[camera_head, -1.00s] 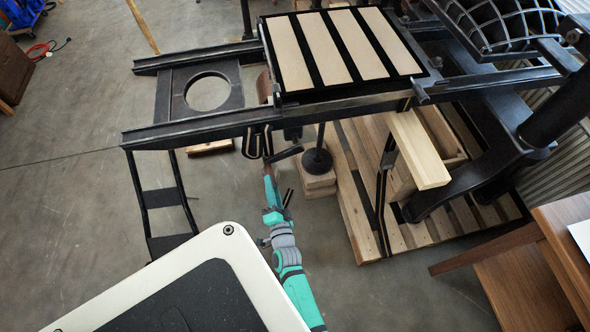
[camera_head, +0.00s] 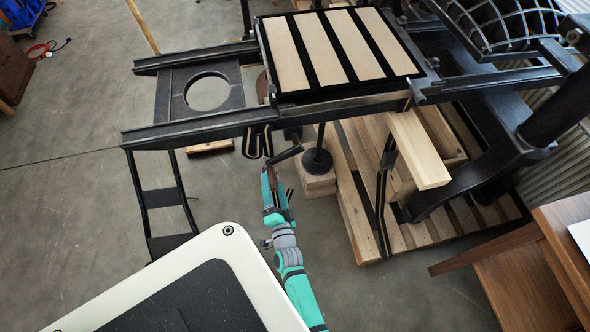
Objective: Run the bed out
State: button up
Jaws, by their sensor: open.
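The bed (camera_head: 345,50) is a flat black-edged plate with several pale wooden strips, lying on two dark rails at the top centre. Its left end lies just right of the round-holed plate (camera_head: 232,110), and the rail (camera_head: 190,126) is bare there. Below the front rail, a dark crank arm (camera_head: 285,156) slants down to the left, with a brown grip (camera_head: 272,177) at its lower end. My gripper (camera_head: 271,181) reaches up from below, open, with its fingers at the grip. I cannot tell whether they touch it.
A black looped bracket (camera_head: 256,143) hangs from the front rail close left of my gripper. A dark post on a wooden block (camera_head: 317,185) stands close right. A pallet (camera_head: 365,225) and the heavy press frame (camera_head: 530,130) are further right.

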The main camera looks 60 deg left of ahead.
jog(key=v, duration=0.9)
dwell(0.3)
jog(key=shift+w, duration=0.1)
dwell(0.3)
